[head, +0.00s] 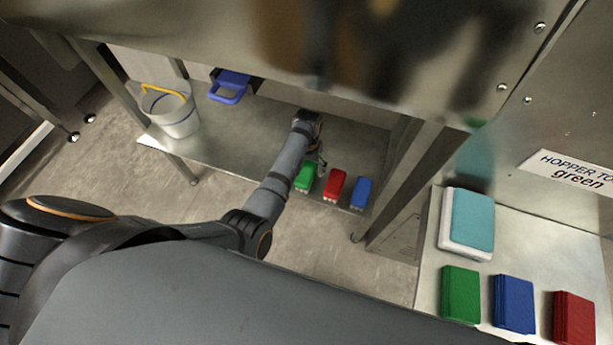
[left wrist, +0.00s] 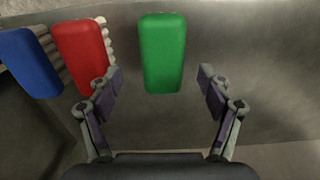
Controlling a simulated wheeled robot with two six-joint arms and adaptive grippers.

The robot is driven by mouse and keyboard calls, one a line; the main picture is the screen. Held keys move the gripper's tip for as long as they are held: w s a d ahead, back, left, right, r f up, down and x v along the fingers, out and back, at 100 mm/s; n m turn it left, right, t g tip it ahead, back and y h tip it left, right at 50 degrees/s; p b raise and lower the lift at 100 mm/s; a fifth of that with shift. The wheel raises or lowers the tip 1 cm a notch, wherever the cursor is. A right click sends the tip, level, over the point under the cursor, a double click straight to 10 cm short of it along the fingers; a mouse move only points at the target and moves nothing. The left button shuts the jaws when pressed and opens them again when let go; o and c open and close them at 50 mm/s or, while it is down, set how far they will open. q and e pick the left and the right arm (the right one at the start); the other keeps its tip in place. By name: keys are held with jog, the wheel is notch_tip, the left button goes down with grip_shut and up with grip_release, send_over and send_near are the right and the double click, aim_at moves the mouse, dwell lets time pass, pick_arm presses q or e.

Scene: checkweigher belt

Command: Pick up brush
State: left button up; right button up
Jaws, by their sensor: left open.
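Three brushes lie in a row on the lower metal shelf: a green brush (head: 305,175), a red brush (head: 335,184) and a blue brush (head: 361,192), with pale bristles. My left gripper (head: 321,168) reaches under the upper steel surface, close by the green brush. In the left wrist view the left gripper (left wrist: 157,80) is open and empty. The green brush (left wrist: 162,54) lies between and just beyond its fingertips, with no contact visible. The red brush (left wrist: 82,52) and blue brush (left wrist: 30,62) lie to the left, the red one close to the left finger. My right gripper is not in view.
A shelf leg (head: 405,180) stands right of the brushes. Folded green (head: 460,293), blue (head: 514,303) and red (head: 574,317) cloths lie on the right-hand table.

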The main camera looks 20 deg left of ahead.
aim_at(306, 172)
pick_arm(q)
jog(key=f, duration=0.2)
jog(key=f+b, duration=0.1)
jog(key=f, duration=0.2)
jog(key=shift+a+f, duration=0.2)
jog(key=shift+f, duration=0.15)
jog(key=shift+r, duration=0.1)
jog(key=c, duration=1.3)
